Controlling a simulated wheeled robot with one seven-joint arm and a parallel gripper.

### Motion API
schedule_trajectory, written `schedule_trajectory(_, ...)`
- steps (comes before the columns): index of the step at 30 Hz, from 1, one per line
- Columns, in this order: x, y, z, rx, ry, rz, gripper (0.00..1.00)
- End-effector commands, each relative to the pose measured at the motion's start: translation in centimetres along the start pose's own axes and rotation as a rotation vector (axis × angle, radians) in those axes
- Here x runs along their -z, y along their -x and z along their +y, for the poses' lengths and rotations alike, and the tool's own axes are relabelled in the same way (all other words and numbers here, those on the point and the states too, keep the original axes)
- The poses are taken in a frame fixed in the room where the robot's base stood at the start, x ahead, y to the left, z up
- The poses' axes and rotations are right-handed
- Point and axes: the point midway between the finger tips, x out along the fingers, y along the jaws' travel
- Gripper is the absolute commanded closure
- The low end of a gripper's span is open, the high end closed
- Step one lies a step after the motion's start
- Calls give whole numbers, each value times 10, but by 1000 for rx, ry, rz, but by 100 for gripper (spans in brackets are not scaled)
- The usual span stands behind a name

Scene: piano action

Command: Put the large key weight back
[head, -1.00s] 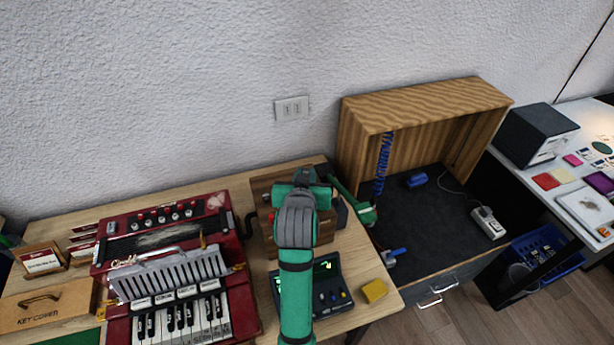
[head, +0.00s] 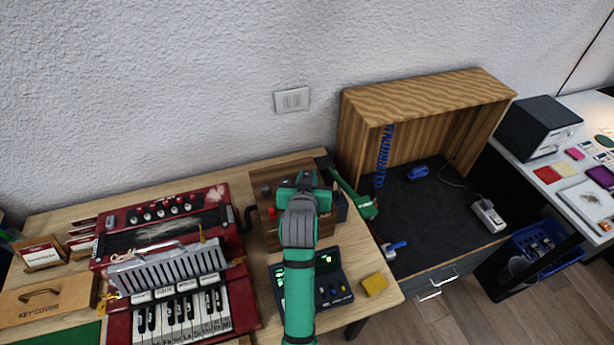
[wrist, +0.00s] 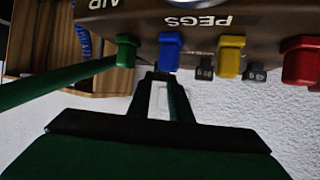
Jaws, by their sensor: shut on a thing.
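My gripper (wrist: 160,82) is shut on a small dark piece that mostly hides between its fingertips; it looks like the large key weight (wrist: 160,75), but I cannot read any marking. It is right by the blue peg, in line with two small dark labelled weights (wrist: 205,72) (wrist: 255,74) along the edge of the peg holder (wrist: 125,16). Whether the held piece touches the holder I cannot tell. In the head view my gripper (head: 302,180) is over the wooden box (head: 272,240) at the back of the table, and my arm hides part of it.
Green (wrist: 126,50), blue (wrist: 169,50), yellow (wrist: 230,55) and red (wrist: 300,60) pegs crowd the holder's edge. A red accordion (head: 205,205) stands left, a dark device (head: 330,290) and yellow sponge (head: 374,284) in front. A wooden cabinet (head: 430,100) stands right.

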Motion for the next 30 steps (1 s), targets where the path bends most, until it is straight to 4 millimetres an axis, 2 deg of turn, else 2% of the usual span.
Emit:
schedule_trajectory(1, 0, 0, -1, 1, 0, 0, 75)
schedule_trajectory(3, 0, 0, -2, 2, 1, 0, 63)
schedule_trajectory(14, 4, 2, -2, 2, 1, 0, 63)
schedule_trajectory(20, 2, 30, -1, 2, 1, 1, 63)
schedule_trajectory(30, 3, 96, -1, 2, 1, 1, 63)
